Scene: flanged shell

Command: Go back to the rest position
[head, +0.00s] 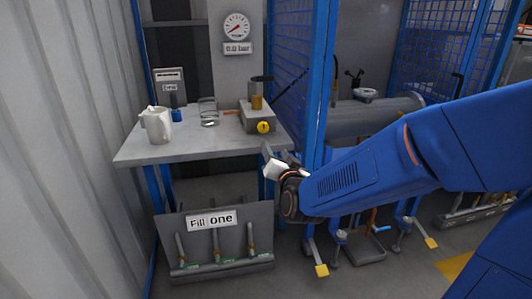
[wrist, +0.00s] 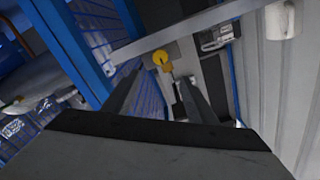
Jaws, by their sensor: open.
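My arm reaches in from the right in the head view, and my gripper (head: 272,158) is beside the front right corner of the grey table (head: 190,150). In the wrist view the two dark fingers of my gripper (wrist: 158,88) stand apart with nothing between them. A grey block with a yellow knob (head: 263,127) sits on the table's right side. The knob (wrist: 161,57) also shows beyond the fingers in the wrist view. A white jug (head: 157,124) stands at the table's left and shows in the wrist view (wrist: 281,20).
A gauge (head: 236,27) hangs above. A "Fill One" panel (head: 211,219) stands below. A blue post (head: 318,100) and mesh (head: 292,45) rise close to my gripper. A corrugated wall bounds the left.

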